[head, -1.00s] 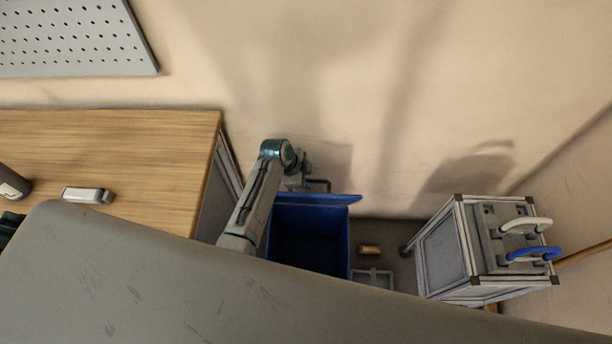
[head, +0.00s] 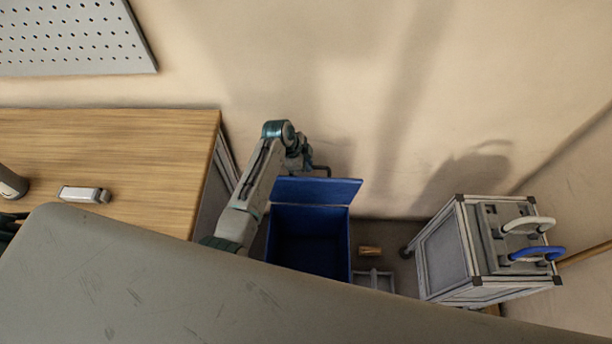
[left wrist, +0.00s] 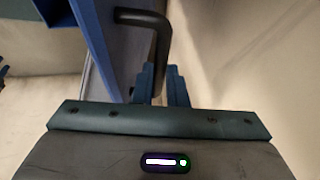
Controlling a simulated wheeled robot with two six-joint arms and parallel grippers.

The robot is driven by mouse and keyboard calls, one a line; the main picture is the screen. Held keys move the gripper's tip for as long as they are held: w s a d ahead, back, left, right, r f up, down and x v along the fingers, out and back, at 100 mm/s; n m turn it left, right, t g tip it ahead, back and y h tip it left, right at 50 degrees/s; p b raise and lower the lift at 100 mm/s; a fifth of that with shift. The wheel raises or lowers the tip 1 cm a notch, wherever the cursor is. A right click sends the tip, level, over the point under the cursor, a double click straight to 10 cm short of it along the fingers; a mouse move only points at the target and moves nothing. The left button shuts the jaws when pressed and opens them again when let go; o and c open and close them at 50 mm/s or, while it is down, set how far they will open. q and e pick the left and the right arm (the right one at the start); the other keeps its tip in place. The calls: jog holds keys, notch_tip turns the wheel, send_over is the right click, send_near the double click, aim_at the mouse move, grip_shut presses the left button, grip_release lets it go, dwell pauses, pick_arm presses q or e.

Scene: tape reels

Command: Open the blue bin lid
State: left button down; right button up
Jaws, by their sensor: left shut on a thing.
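The blue bin (head: 350,250) stands on the floor below the wall, to the right of the wooden table. Its blue lid (head: 325,190) is raised at the back, and the bin's interior shows. My left gripper (head: 305,158) is behind the lid, shut on the dark lid handle (head: 321,169). In the left wrist view the lid (left wrist: 97,35) is a blue panel at upper left, and the bent handle (left wrist: 160,40) runs down to my gripper's fingers (left wrist: 161,84). The exact contact is partly hidden. My right gripper is not in view.
A wooden table (head: 110,150) is at left with a small white device (head: 84,194) on it. A small brown object (head: 370,251) lies beside the bin.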

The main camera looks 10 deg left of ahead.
pick_arm(q)
jog(key=shift+g, duration=0.3)
jog(key=w+b, duration=0.1)
jog(key=w, duration=0.1)
jog(key=w+a+b, duration=0.1)
jog(key=w, duration=0.2)
jog(key=c, duration=1.5)
grip_release()
jog(key=shift+o, duration=0.2)
jog(key=b+v, duration=0.2)
jog(key=v, duration=0.8)
jog(key=shift+a+r, duration=0.15)
jog(key=shift+r, duration=0.2)
